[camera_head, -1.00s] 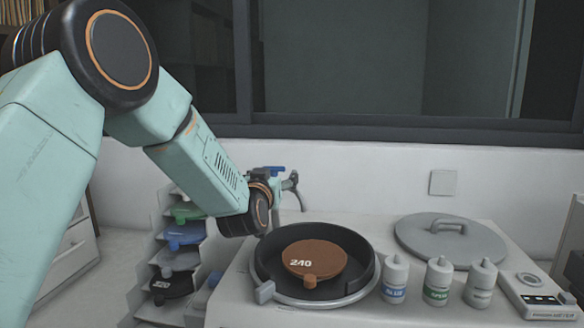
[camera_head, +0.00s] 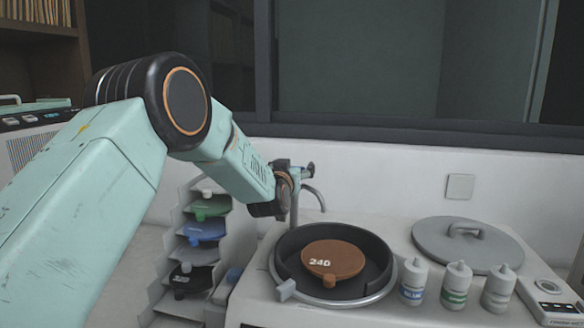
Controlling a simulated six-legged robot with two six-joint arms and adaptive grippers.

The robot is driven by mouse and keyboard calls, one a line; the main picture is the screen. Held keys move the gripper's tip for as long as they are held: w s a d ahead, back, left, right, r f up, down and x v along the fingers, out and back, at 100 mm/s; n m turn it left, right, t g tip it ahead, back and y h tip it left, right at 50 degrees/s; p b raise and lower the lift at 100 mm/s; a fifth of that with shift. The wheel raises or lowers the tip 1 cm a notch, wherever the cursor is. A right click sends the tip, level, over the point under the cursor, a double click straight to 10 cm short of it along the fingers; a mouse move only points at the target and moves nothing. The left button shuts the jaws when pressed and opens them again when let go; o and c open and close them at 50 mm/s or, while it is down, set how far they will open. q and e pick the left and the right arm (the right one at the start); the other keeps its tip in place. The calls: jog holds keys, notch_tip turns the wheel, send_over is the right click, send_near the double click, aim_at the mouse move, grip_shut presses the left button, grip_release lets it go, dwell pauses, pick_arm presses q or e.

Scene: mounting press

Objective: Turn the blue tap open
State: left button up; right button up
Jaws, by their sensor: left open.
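The tap stands behind the round basin. Its grey spout (camera_head: 316,196) curves to the right and down, and its upright post (camera_head: 294,208) shows below my gripper. No blue part of the tap shows clearly now; my gripper covers its top. My left gripper (camera_head: 295,170) is at the top of the tap, with its dark fingers pointing away from me. It is open. I cannot tell whether the fingers touch the tap's handle or only stand around or in front of it. My right gripper is not in view.
The dark basin (camera_head: 379,289) holds a brown disc (camera_head: 334,258) marked 240. A grey lid (camera_head: 433,245) lies at the right behind several small bottles (camera_head: 456,285). A rack (camera_head: 226,240) with coloured discs stands left of the bench. A wall is close behind the tap.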

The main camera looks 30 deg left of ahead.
pick_arm(q)
jog(key=shift+w+d+f, duration=0.1)
jog(key=shift+w+d, duration=0.25)
jog(key=shift+w, duration=0.05)
jog(key=c, duration=0.3)
jog(key=shift+s+a, duration=0.25)
jog(key=shift+a, duration=0.05)
jog(key=c, duration=0.5)
jog(key=shift+d, duration=0.2)
jog(key=c, duration=0.4)
jog(key=shift+a, duration=0.1)
